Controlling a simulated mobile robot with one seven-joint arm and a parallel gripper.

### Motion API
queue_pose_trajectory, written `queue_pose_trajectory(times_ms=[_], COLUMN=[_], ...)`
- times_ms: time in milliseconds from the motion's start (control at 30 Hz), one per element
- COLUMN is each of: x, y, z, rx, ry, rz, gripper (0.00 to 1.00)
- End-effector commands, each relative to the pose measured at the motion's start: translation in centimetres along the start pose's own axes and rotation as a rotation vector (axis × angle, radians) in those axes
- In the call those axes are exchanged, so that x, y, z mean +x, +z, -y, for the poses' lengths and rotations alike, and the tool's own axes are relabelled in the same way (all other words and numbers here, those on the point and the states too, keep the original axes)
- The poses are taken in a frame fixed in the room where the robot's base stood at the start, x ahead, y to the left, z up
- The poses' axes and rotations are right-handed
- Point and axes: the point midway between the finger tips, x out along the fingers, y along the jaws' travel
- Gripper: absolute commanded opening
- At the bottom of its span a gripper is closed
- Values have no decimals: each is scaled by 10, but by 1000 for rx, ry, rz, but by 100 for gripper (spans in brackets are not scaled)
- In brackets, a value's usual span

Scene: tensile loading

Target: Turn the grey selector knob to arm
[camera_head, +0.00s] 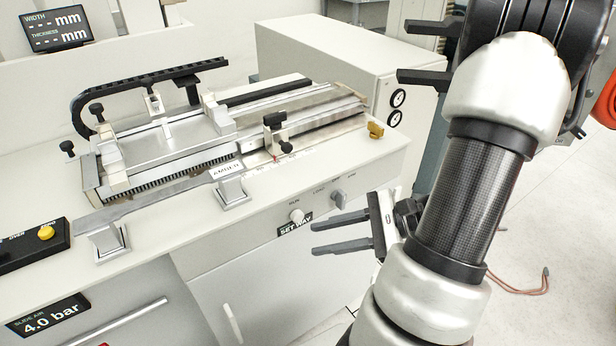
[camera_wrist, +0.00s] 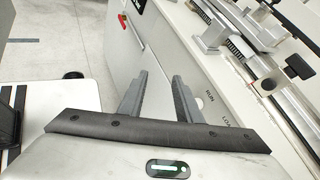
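In the head view, a grey knob (camera_head: 339,199) sits on the cabinet's upper front panel. A paler, whitish knob (camera_head: 297,216) is to its left, above a dark "SET WAY" label. Small lettering runs above both knobs, too small to read fully. My gripper (camera_head: 313,238) is open and empty, its fingers pointing left, just below and in front of the knobs. In the wrist view my gripper (camera_wrist: 160,76) shows a clear gap between the fingers. The whitish knob (camera_wrist: 199,103) is partly visible beside the right finger; the grey knob is not visible there.
The measuring fixture (camera_head: 200,135) with rails and clamps stands on the bench top above the panel. A cream cabinet (camera_head: 330,75) with two black dials stands behind. A cabinet handle (camera_head: 232,322) sticks out below. The floor right of the bench is open, with a thin cable (camera_head: 530,290).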

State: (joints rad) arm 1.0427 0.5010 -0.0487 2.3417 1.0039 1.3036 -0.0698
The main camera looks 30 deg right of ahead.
Motion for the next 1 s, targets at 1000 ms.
queue_pose_trajectory(times_ms=[1000], x=[-66], y=[-146], z=[88], rx=[499], ry=[-933], rz=[264], gripper=[31])
